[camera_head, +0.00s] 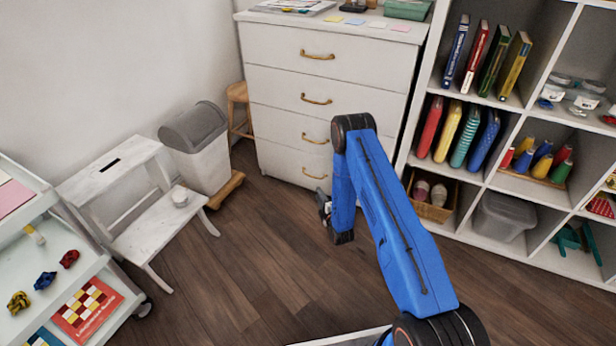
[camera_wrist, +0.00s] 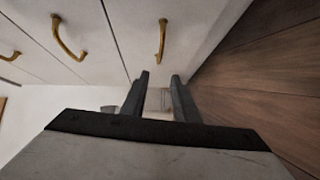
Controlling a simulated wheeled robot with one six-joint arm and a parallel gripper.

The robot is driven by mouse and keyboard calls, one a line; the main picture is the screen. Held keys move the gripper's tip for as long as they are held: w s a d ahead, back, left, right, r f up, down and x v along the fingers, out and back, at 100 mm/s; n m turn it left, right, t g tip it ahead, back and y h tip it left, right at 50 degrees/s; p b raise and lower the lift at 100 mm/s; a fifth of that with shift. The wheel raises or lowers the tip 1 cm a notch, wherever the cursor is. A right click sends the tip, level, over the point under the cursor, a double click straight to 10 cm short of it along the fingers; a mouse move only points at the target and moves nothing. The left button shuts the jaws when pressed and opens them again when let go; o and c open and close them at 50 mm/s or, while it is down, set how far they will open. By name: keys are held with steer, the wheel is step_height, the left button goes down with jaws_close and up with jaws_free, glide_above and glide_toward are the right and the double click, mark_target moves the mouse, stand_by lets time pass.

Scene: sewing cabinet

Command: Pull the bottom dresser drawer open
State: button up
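The white dresser (camera_head: 330,55) stands against the back wall with several drawers, all looking shut. Its bottom drawer (camera_head: 284,164) has a curved brass handle (camera_head: 314,172), partly near my arm in the head view. In the wrist view that bottom handle (camera_wrist: 162,40) is the one nearest the floor, beyond the fingertips and roughly in line with the gap between them. My gripper (camera_wrist: 160,78) is open with nothing between its fingers. In the head view it shows small and partly hidden by my blue arm, low in front of the dresser.
A grey bin (camera_head: 200,150) and a white step stool (camera_head: 135,205) stand left of the dresser. A white shelf unit (camera_head: 423,90) stands close on its right. The wooden floor (camera_head: 250,250) in front is clear.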

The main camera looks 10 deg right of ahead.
mark_target(308, 175)
steer(key=w+a, duration=0.1)
steer(key=w, duration=1)
steer(key=w+a+f, duration=0.1)
steer(key=w, duration=0.4)
steer(key=shift+w+a+f, duration=0.1)
steer(key=shift+w+a, duration=0.25)
jaws_close()
